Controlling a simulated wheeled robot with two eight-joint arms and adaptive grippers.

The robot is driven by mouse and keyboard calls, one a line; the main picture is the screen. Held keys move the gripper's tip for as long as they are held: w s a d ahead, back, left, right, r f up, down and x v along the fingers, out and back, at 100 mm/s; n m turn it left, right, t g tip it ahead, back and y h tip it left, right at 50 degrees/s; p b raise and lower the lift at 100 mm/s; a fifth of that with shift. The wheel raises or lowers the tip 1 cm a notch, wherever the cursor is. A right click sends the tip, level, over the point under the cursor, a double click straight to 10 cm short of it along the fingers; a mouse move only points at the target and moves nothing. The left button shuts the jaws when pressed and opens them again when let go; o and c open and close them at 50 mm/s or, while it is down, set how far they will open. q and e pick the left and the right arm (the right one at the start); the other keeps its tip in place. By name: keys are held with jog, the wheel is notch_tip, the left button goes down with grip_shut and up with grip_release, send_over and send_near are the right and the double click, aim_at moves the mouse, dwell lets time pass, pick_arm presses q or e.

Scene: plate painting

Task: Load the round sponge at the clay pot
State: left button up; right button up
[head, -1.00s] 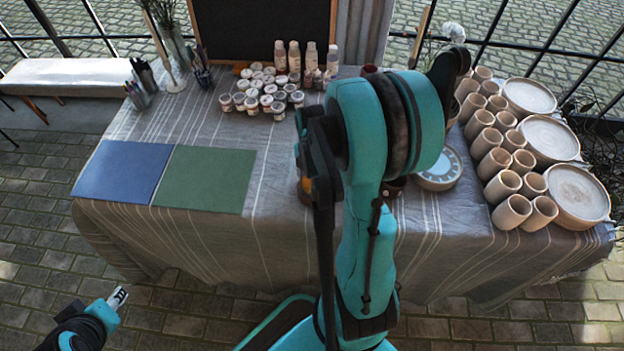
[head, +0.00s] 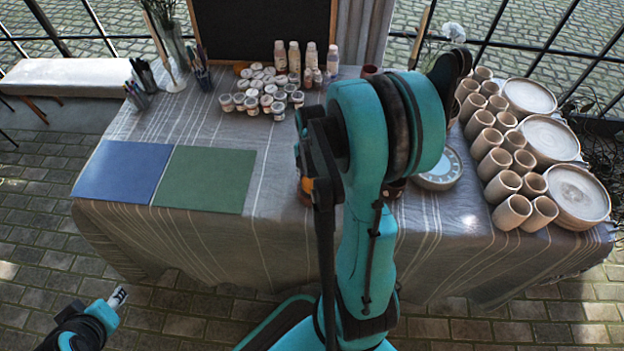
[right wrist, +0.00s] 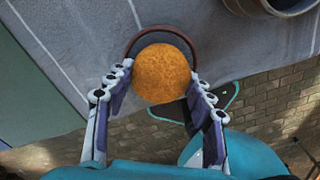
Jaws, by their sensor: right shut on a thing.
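The round sponge (right wrist: 161,73) is an orange, rough ball in the right wrist view. My right gripper (right wrist: 160,78) is shut on it, one finger on each side. A dark reddish round rim (right wrist: 131,47), which looks like the clay pot's, curves around the far side of the sponge. The sponge covers most of its inside, and I cannot tell whether they touch.
Blue (head: 124,170) and green (head: 205,179) mats lie on the table's left. Paint jars (head: 262,92) and bottles (head: 294,57) stand at the back. Cups (head: 497,162) and stacked plates (head: 577,193) fill the right side. A patterned plate (head: 440,168) lies beside my arm.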

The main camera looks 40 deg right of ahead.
aim_at(311, 180)
jog(key=shift+r+p, duration=2.65)
jog(key=shift+r, duration=0.75)
jog(key=shift+w, duration=0.1)
